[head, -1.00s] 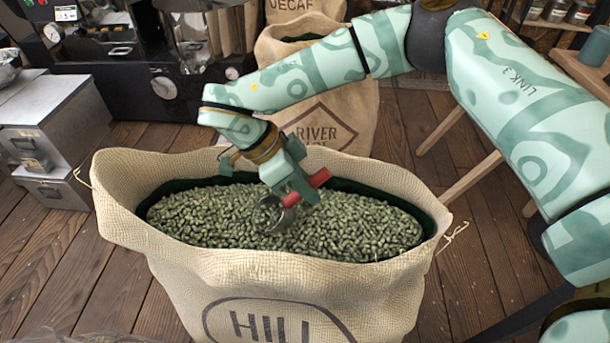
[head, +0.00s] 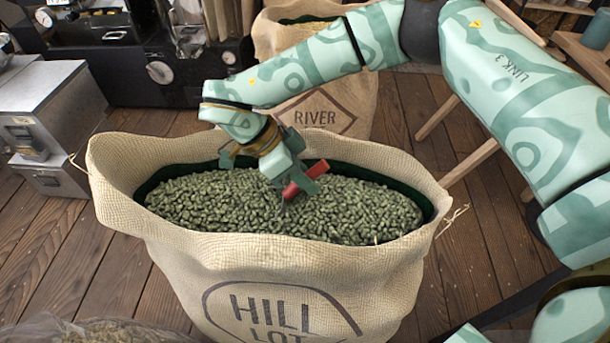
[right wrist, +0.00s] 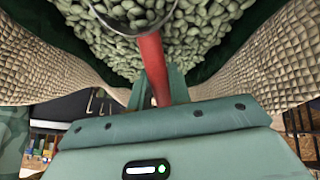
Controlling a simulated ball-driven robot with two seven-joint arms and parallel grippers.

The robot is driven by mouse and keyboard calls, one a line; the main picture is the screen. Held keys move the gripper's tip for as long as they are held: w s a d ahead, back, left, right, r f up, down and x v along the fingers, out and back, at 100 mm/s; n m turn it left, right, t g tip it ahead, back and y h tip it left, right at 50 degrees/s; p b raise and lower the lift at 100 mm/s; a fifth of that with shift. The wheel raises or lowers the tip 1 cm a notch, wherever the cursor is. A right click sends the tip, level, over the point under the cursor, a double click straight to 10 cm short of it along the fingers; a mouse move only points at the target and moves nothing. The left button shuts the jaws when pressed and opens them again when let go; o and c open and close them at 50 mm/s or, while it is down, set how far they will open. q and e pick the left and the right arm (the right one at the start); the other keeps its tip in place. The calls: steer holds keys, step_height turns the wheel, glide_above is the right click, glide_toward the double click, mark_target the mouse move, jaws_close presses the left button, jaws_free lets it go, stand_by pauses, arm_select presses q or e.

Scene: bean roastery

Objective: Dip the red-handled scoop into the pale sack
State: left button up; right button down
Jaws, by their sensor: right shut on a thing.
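The pale sack (head: 190,258), marked HILL LOT, stands open in front of me, full of green beans (head: 210,205). My right gripper (head: 300,179) is over the beans, shut on the red handle of the scoop (head: 305,178). The handle is tilted just above the bean surface, and the scoop's bowl is hidden among the beans in the head view. In the right wrist view the red handle (right wrist: 152,62) runs up from between the fingers to the bowl's thin metal rim, with beans inside and around it. My left gripper is not in view.
Another sack (head: 320,118), marked RIVER, stands behind. Metal boxes (head: 55,108) are at the left, with dark machinery at the back left. A wooden leg (head: 470,165) stands at the right, and a clear bag of beans (head: 100,331) is at the lower left.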

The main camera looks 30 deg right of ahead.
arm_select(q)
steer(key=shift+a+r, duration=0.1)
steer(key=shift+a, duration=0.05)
arm_select(e)
steer(key=shift+r, duration=0.1)
steer(key=shift+r+y+p, duration=0.3)
steer(key=shift+p, duration=0.25)
steer(key=shift+r+t+y+p, duration=0.3)
steer(key=shift+r+y+p, duration=0.35)
steer(key=shift+y+p, duration=0.7)
steer(key=shift+r+n+t+y+p, duration=0.3)
steer(key=shift+r+n+y+p, duration=0.15)
steer(key=shift+y+p, duration=0.5)
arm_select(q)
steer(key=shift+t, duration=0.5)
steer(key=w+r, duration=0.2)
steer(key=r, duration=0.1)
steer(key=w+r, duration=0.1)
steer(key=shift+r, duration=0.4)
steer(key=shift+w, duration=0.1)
arm_select(e)
steer(key=shift+r, duration=0.1)
